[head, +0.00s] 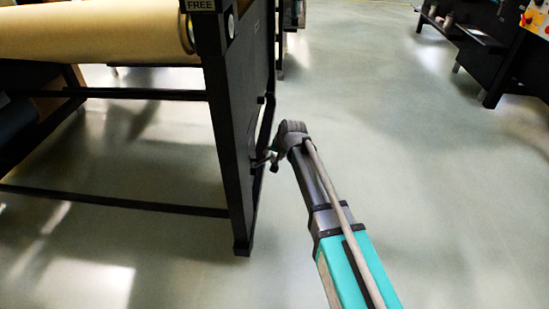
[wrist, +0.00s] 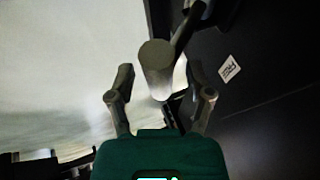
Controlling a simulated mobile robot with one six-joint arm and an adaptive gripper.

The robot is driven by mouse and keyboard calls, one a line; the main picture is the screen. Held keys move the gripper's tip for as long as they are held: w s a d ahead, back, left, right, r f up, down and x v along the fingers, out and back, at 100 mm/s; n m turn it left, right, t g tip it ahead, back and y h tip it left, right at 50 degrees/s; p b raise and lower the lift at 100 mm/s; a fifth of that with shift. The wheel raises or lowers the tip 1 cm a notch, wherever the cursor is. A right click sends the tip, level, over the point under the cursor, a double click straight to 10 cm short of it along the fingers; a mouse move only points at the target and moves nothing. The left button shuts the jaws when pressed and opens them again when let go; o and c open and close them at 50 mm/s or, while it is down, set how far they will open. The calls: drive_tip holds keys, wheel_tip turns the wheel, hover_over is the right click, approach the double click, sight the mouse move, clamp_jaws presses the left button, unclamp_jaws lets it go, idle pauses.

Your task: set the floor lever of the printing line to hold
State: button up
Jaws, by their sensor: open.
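A grey cylindrical handle (wrist: 157,62) shows in the wrist view, on a dark arm that runs up right to a black side panel (wrist: 265,75). I take it to be the lever. My gripper (wrist: 160,88) is open, with one finger on each side of the handle's lower end and visible gaps to both. How deep the handle sits between the fingers, I cannot tell. In the head view my gripper (head: 266,160) is at the right face of the black machine frame (head: 228,130). The lever is not clear there.
A small white label (wrist: 229,68) is on the panel; its text is hard to read. A kraft paper roll (head: 90,32) lies in the frame, with a "FREE" sign (head: 200,4) above. Open floor (head: 420,180) lies to the right; dark machinery (head: 490,50) stands at upper right.

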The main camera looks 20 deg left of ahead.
idle(0.3)
clamp_jaws()
drive_tip(key=shift+d+f+b, duration=0.45)
drive_tip(key=shift+f+b, duration=0.15)
unclamp_jaws()
drive_tip(key=shift+s, duration=0.1)
drive_tip(key=shift+a, duration=0.1)
drive_tip(key=shift+r, duration=0.15)
